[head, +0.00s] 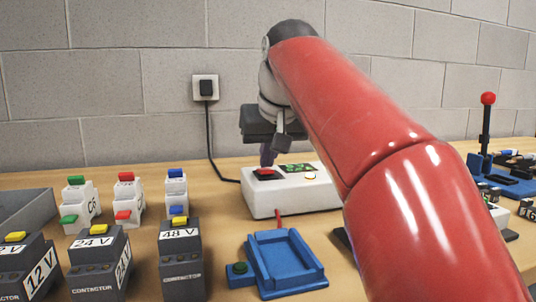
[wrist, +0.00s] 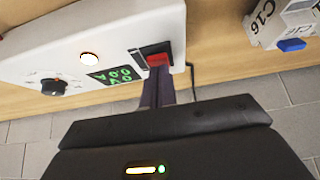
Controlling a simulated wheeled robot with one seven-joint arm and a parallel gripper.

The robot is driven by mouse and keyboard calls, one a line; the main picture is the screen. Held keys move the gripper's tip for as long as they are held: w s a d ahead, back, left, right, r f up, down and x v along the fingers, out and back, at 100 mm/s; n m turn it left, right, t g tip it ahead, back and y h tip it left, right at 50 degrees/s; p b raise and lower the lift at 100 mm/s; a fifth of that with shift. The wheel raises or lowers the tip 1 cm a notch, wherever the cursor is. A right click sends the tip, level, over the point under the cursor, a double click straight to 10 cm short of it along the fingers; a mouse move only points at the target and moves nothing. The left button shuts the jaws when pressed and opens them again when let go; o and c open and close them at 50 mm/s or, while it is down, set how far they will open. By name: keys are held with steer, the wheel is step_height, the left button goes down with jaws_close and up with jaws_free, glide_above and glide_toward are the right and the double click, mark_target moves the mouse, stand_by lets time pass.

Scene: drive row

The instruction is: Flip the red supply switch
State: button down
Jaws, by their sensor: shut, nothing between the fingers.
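The white supply box (head: 292,204) stands on the bench near the wall. Its red switch (head: 264,172) sits in a black frame on the box's top left. The switch also shows in the wrist view (wrist: 157,59), partly hidden by my fingers. My gripper (head: 268,160) is shut and empty, pointing down with its dark fingertips right at the switch. In the wrist view the shut fingers (wrist: 157,88) end at the switch's edge; I cannot tell whether they touch. A green display (wrist: 110,75) and a glowing round lamp (wrist: 89,57) show on the box.
Contactors (head: 180,262) and small white breakers (head: 79,204) stand at the left. A blue cradle (head: 284,262) lies in front of the supply box. A red-knobbed lever (head: 487,130) stands at the right. A black cord runs from the wall socket (head: 205,88).

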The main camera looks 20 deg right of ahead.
steer(key=shift+s+f+t+b, duration=0.25)
steer(key=shift+f+b, duration=0.4)
steer(key=shift+b, duration=0.45)
steer(key=shift+r+t, duration=0.2)
steer(key=shift+t, duration=0.05)
steer(key=shift+w+r+p, duration=0.4)
steer(key=shift+w+p, duration=0.35)
steer(key=shift+p, duration=0.05)
steer(key=shift+r, duration=0.1)
